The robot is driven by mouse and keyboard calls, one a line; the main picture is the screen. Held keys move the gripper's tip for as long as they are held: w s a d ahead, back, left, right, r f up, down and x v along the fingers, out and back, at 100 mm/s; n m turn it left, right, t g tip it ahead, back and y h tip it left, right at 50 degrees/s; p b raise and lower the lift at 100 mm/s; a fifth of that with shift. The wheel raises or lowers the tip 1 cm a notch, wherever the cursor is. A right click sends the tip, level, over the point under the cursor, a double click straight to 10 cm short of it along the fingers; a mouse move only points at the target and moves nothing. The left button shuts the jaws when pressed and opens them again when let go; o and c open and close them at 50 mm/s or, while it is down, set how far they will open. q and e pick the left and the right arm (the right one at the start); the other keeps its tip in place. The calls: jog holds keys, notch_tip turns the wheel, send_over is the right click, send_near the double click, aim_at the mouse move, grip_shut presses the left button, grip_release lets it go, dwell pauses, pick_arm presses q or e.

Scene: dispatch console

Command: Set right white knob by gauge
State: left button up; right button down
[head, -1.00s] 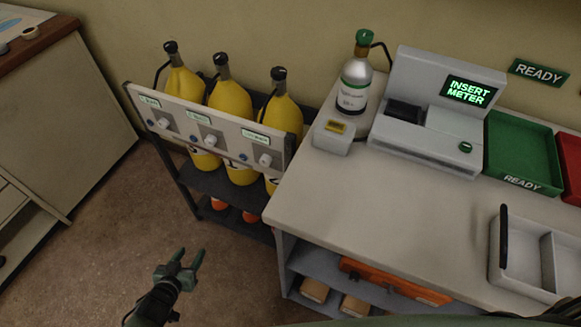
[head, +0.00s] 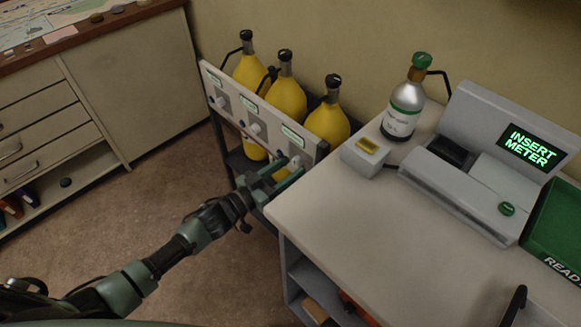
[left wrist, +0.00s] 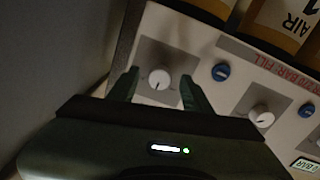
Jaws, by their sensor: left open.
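The right white knob (head: 296,161) is on the right end of a pale panel (head: 236,101) in front of the yellow cylinders. A small lit readout (head: 293,134) sits above it, too small to read. My left gripper (head: 289,170) is open at this knob, one finger on each side. In the left wrist view the knob (left wrist: 160,79) shows between the spread fingers (left wrist: 158,90), with a gap on both sides. I cannot tell how far its front is from the fingertips. My right gripper is not in view.
The middle white knob (left wrist: 262,118) and small blue knobs (left wrist: 221,72) are nearby on the panel. Yellow cylinders (head: 327,124) stand behind it. The counter (head: 345,225), with a silver bottle (head: 404,105) and meter console (head: 480,165), is close on the right. Open floor lies left.

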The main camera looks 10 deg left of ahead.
pick_arm(q)
jog(key=shift+w+d, duration=0.2)
jog(key=shift+w, duration=0.15)
grip_shut()
jog(key=shift+m, duration=0.3)
jog(key=m+p, duration=0.1)
jog(key=m, duration=0.9)
jog(key=shift+a+m+y, duration=0.1)
jog(key=shift+m+y, duration=0.3)
jog(key=shift+m, duration=0.3)
grip_release()
jog(key=shift+r, duration=0.1)
